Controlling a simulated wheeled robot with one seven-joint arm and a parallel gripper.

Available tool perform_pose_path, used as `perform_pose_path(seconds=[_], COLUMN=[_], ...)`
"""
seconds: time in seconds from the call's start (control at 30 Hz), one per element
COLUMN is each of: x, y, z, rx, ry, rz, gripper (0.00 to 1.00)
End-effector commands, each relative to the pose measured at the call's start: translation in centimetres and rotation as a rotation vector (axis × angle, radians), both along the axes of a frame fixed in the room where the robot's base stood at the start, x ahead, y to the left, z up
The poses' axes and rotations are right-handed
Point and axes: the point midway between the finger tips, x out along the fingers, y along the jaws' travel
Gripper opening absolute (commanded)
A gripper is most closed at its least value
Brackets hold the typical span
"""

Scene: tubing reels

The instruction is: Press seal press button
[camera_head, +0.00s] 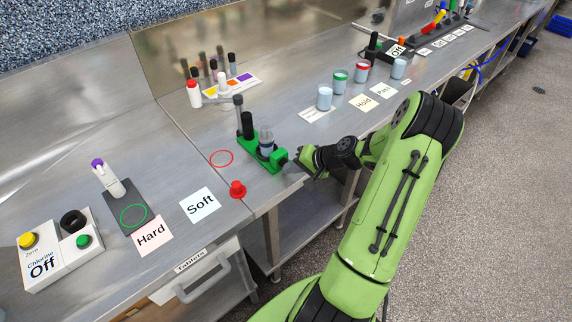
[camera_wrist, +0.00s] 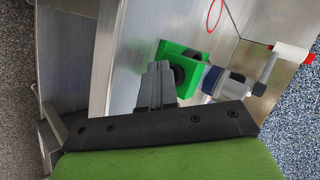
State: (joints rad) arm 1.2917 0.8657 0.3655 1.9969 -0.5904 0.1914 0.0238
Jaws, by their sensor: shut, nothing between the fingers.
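The green-based press (camera_head: 265,152) stands near the table's front edge in the head view, with a black post (camera_head: 247,124) and a clear vial (camera_head: 266,138) on it. In the wrist view its green end block (camera_wrist: 175,52) has a dark round part (camera_wrist: 178,75) on its face, partly hidden by my fingers. I cannot tell for sure whether this round part is the button. My gripper (camera_head: 303,158) is shut and empty, just right of the green end block. In the wrist view the closed fingers (camera_wrist: 158,85) point at the block; I cannot tell whether they touch it.
A red knob-like piece (camera_head: 238,189) and a red ring mark (camera_head: 221,158) are left of the press. A colored-label rack (camera_head: 235,85) stands behind. Several cups, including a white one (camera_head: 324,98), are to the right. The Chlorine box (camera_head: 55,255) is at far left.

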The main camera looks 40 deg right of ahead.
Motion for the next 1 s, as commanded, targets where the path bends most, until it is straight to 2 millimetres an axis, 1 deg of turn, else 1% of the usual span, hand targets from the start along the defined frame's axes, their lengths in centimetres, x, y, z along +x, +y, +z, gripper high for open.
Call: perform_pose_path(seconds=[0.3, 0.63, 0.93, 1.0], x=[0.0, -1.8, -2.0, -2.4], y=[0.0, -0.1, 0.0, -0.1], z=[0.0, 0.0, 0.0, 0.0], rx=[-0.001, 0.000, 0.001, 0.000], ry=[-0.002, 0.000, -0.001, 0.000], rz=[0.000, -0.001, 0.000, -0.001], gripper=[0.00, 0.00, 0.00, 0.00])
